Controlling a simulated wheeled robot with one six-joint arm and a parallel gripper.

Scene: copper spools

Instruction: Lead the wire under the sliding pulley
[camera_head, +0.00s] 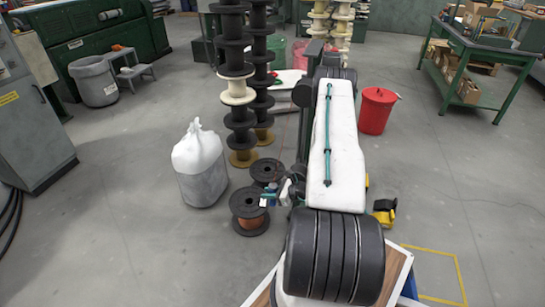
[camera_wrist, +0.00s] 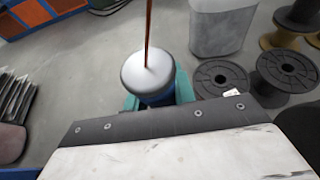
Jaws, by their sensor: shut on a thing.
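In the wrist view, my gripper (camera_wrist: 158,98) has teal fingers on both sides of a blue cylinder with a pale round top (camera_wrist: 147,73). It is shut on this piece. A copper-coloured wire (camera_wrist: 149,28) runs from the middle of the pale top to the upper picture edge. In the head view, my gripper (camera_head: 280,192) is small and partly hidden beside my white arm, close to the black spool with copper wire (camera_head: 249,222). I cannot make out the sliding pulley in either view.
A second black spool (camera_head: 267,171) lies behind the first. A grey bin with a white bag (camera_head: 201,177) stands left of them. Tall spool stacks (camera_head: 237,92) rise behind. A red bucket (camera_head: 376,111) and green workbench (camera_head: 482,48) are at right. Left-front floor is clear.

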